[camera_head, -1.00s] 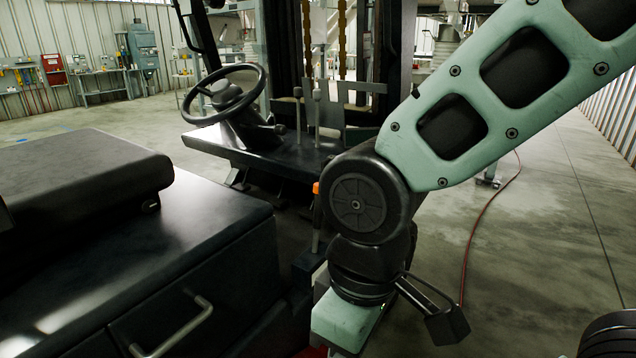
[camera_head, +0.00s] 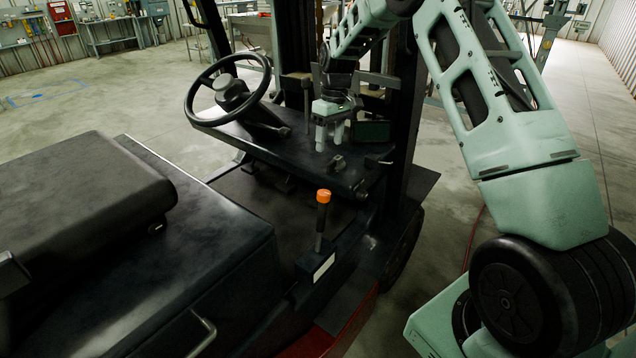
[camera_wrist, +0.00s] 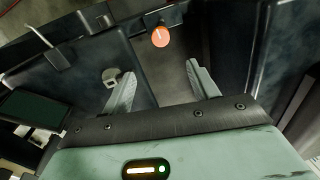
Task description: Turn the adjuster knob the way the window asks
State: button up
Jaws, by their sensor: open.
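My gripper (camera_head: 329,146) hangs over the forklift's dashboard with its two pale fingers pointing down. In the wrist view my gripper (camera_wrist: 161,70) is open, with nothing between the fingers. A small dark knob-like part (camera_head: 338,163) sits on the dashboard just below and right of the fingertips, apart from them. A small grey round fitting (camera_wrist: 110,76) shows beside the left finger in the wrist view; I cannot tell if it is the same part. A dark green window (camera_head: 373,131) stands right of my gripper; it also shows in the wrist view (camera_wrist: 36,108). No writing on it is readable.
The steering wheel (camera_head: 228,90) is left of my gripper. An orange-topped lever (camera_head: 323,197) rises nearer the seat (camera_head: 85,190); its orange top (camera_wrist: 160,36) shows beyond the fingers in the wrist view. Dark mast uprights (camera_head: 404,90) stand behind. Open floor lies to the left.

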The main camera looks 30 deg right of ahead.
aim_at(324, 192)
jog(key=f+p, duration=0.1)
jog(key=f, duration=0.4)
jog(key=a+f+p, duration=0.1)
jog(key=f+p, duration=0.1)
jog(key=f, duration=0.4)
jog(key=a+f+p, duration=0.1)
jog(key=f+p, duration=0.1)
jog(key=f, duration=0.3)
jog(key=shift+s+f, duration=0.2)
jog(key=shift+s, duration=0.1)
jog(key=c, duration=1)
